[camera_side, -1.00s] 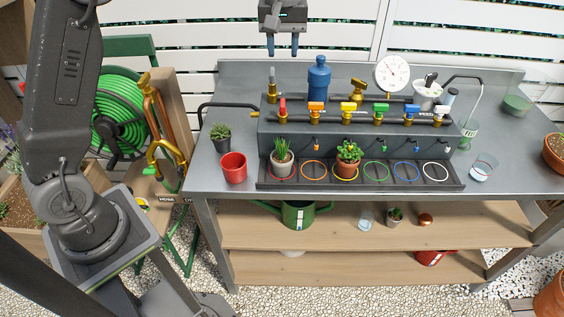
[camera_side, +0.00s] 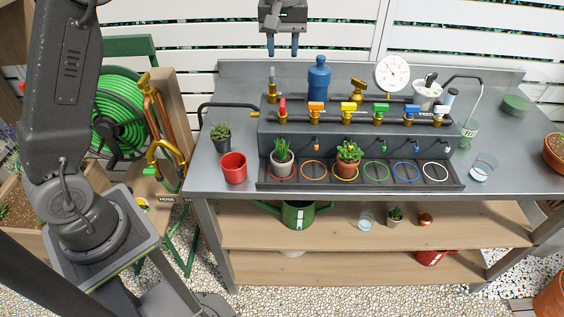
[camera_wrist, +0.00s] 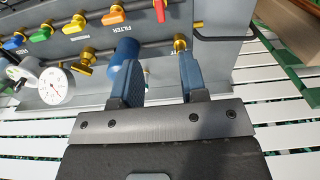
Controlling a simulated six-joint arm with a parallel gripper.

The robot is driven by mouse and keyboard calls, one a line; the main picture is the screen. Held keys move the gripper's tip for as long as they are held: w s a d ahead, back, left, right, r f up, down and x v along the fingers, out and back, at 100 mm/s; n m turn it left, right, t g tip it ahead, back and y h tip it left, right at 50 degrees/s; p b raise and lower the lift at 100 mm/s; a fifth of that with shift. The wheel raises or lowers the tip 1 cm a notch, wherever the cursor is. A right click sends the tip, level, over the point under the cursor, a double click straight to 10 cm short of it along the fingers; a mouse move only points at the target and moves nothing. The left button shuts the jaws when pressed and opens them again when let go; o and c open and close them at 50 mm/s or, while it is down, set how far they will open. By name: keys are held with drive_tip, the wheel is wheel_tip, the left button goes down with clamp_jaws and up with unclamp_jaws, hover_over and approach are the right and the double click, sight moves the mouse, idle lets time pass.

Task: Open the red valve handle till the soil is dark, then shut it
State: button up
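The red valve handle (camera_side: 283,106) is the leftmost in the row of coloured handles on the manifold, and it stands upright on its brass valve. It also shows in the wrist view (camera_wrist: 159,10). Below it, a grey pot with a spiky green plant (camera_side: 282,163) stands on the red ring in the tray (camera_side: 330,186). The soil in that pot is too small and covered to judge. My gripper (camera_side: 283,50) is open and empty, high above the back of the bench and apart from the handle. Its two blue fingers (camera_wrist: 161,82) show spread in the wrist view.
A blue filter bottle (camera_side: 318,80) and a round gauge (camera_side: 392,74) rise behind the manifold. Orange, yellow, green and blue handles stand right of the red one. A potted succulent (camera_side: 348,160) stands on the yellow ring. A red cup (camera_side: 233,167) is left of the tray.

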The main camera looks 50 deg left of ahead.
sight(283, 102)
wheel_tip(283, 102, down, 14)
drive_tip(key=shift+r, duration=0.1)
idle(0.6)
drive_tip(key=shift+c, duration=0.4)
clamp_jaws()
